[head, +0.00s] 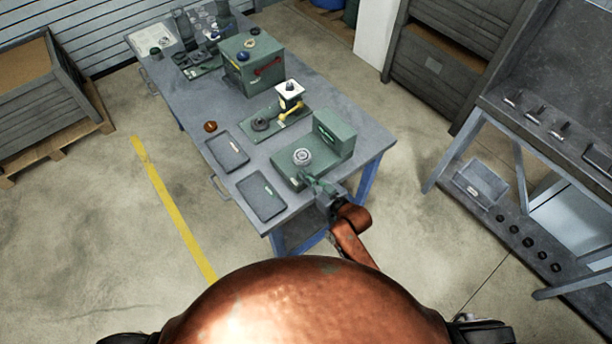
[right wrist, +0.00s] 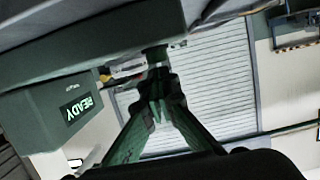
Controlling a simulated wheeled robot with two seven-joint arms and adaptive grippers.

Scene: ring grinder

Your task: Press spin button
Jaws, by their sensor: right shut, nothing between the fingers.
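The green grinder base (head: 290,176) stands at the near right end of the table with a silver ring-shaped part (head: 302,157) on top. A green box (head: 333,136) rises at its right side. In the right wrist view, which is tilted, the box (right wrist: 55,125) shows a lit display (right wrist: 82,110) reading READY. My right gripper (head: 308,180) is shut and empty at the base's near edge. In the right wrist view its fingertips (right wrist: 157,74) point at a short dark round piece (right wrist: 154,54), perhaps the spin button; I cannot tell whether they touch. My left gripper is out of view.
Two dark trays (head: 228,152) (head: 262,196) lie left of the grinder on the table (head: 200,105). Behind it stand a fixture with a yellow handle (head: 291,110) and a larger green machine (head: 250,68). A workbench (head: 540,135) stands to the right, across open floor.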

